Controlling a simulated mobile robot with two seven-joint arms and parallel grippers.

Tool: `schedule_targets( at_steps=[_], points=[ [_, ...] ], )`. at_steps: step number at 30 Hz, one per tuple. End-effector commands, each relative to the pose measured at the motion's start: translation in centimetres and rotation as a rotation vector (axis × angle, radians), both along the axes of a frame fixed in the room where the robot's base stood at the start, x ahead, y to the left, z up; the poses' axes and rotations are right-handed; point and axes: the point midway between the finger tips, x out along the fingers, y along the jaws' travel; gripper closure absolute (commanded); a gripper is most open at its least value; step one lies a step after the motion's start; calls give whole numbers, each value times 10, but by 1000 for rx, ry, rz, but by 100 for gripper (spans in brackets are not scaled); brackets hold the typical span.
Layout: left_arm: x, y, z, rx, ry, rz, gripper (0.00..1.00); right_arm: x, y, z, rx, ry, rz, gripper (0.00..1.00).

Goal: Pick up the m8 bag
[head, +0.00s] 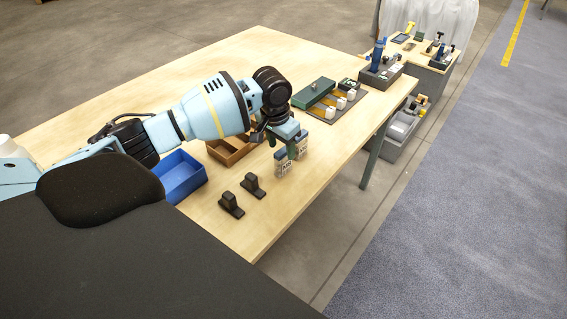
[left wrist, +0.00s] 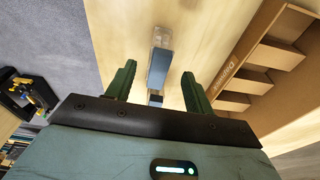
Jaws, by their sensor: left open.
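Two small clear bags with blue-grey headers stand on the wooden table under my left gripper: a nearer bag (head: 281,166) and one just behind it (head: 301,149). I cannot read which is the m8 bag. My left gripper (head: 283,150) is open, its green fingers pointing down at the bags. In the left wrist view one bag (left wrist: 158,66) lies in line with the gap between the open fingers (left wrist: 159,70). A second blue-grey header (left wrist: 155,99) shows closer to the palm, partly hidden by the gripper. My right gripper is not in view.
A brown divided box (head: 232,154) stands beside the bags and shows in the left wrist view (left wrist: 235,75). A blue bin (head: 182,176) and two black holders (head: 231,205) are nearer. A green box (head: 313,93) and a grey tray stand farther along. The table's right edge is close.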

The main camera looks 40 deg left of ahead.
Motion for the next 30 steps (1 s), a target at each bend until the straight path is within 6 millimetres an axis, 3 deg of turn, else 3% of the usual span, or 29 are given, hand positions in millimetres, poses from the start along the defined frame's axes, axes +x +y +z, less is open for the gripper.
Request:
schedule_targets(
  at_steps=[4, 13, 22, 30],
  points=[
    [1, -1, -7, 0, 0, -1, 47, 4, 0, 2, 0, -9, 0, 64],
    [6, -3, -46, 1, 0, -1, 47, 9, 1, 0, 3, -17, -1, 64],
    [8, -3, -49, 1, -3, -1, 47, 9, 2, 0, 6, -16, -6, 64],
    [8, -3, -49, 1, -3, -1, 80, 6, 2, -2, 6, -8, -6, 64]
  ],
)
